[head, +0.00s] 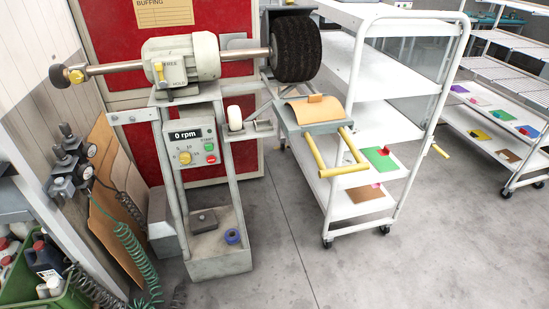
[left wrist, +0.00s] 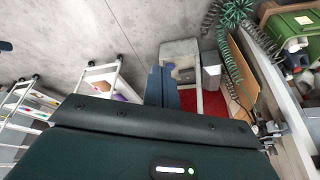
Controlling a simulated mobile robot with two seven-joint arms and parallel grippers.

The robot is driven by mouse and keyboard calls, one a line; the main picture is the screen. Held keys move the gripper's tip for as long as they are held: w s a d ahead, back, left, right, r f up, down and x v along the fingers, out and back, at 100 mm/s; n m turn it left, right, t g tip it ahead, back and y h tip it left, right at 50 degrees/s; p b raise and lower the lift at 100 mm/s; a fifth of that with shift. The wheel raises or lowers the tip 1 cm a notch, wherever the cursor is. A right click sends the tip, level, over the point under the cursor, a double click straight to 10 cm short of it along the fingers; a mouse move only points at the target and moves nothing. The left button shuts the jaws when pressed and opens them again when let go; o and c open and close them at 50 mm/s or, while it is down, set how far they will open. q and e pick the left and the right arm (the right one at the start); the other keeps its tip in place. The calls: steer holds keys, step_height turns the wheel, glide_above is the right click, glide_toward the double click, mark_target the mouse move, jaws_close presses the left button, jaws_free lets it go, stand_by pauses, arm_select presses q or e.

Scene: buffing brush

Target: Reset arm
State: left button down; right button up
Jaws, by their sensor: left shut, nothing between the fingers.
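My left gripper (left wrist: 162,68) shows only in the left wrist view, its two dark fingers together and empty. Its fingertips overlap the base of the buffing machine in that picture and appear to be apart from it. In the head view neither gripper is in sight. The buffing machine (head: 181,58) stands there with a black brush (head: 296,48) at the right end of its shaft. Its control box (head: 188,144) reads 0 rpm.
A tan padded piece with yellow handles (head: 314,112) sits right of the machine. White shelf carts (head: 365,115) stand further right. A green crate (head: 70,291), coiled hoses (head: 140,255) and a cardboard sheet (head: 112,200) crowd the left. The grey floor (head: 290,260) in front is clear.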

arm_select(q)
steer(key=w+d+f+t+h, duration=0.2)
steer(key=w+d+f+t, duration=0.2)
steer(key=f, duration=0.5)
steer(key=shift+w+d+f+m+t, duration=0.15)
steer(key=shift+d+m+t, duration=0.3)
steer(key=shift+t, duration=0.35)
